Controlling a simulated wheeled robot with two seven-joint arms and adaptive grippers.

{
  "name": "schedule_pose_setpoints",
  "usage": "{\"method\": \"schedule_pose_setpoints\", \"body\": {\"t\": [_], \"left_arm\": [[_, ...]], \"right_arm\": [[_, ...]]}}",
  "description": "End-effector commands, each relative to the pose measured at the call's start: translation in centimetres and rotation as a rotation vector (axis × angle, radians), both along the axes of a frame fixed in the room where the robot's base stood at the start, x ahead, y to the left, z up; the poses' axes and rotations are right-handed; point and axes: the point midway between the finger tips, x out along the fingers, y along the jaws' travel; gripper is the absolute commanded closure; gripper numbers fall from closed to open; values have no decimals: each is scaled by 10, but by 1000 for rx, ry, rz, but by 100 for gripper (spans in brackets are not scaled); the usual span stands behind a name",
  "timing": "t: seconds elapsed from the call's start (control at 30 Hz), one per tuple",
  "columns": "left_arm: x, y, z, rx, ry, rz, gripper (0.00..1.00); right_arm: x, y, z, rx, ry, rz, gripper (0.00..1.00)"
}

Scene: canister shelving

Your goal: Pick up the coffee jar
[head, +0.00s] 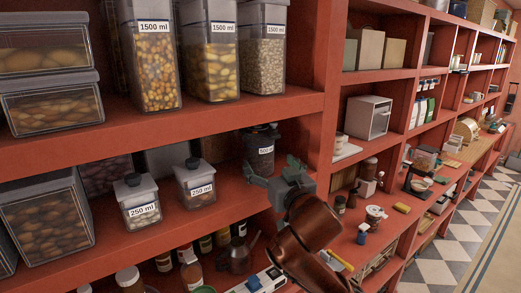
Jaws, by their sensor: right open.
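The coffee jar (260,141) appears to be the dark canister with a white label on the middle shelf, right of the two 250 ml canisters. Its contents are too dark to make out. My right gripper (269,170) is open at the front of this jar, with its fingers near the jar's lower part. The gripper hides part of the jar's base, and I cannot tell whether the fingers touch it. My left gripper is not in view.
Two small 250 ml canisters (137,203) (195,183) stand left of the jar on the red shelf (170,229). Tall 1500 ml canisters (209,50) stand on the shelf above. A dark metal pot (237,256) and bottles sit below. Tiled floor lies open at right.

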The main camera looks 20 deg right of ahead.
Motion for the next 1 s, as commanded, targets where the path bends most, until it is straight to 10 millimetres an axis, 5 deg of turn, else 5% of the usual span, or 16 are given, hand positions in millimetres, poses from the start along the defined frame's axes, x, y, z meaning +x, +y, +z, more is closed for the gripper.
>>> {"method": "schedule_pose_setpoints", "body": {"t": [0.2,0.4,0.7,1.0], "left_arm": [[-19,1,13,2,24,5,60],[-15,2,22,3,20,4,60],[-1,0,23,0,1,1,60],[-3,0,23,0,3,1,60]], "right_arm": [[31,12,-3,0,6,17,17],[56,13,-4,0,3,18,17],[60,13,-6,1,1,18,17],[59,12,-6,0,1,16,38]]}}
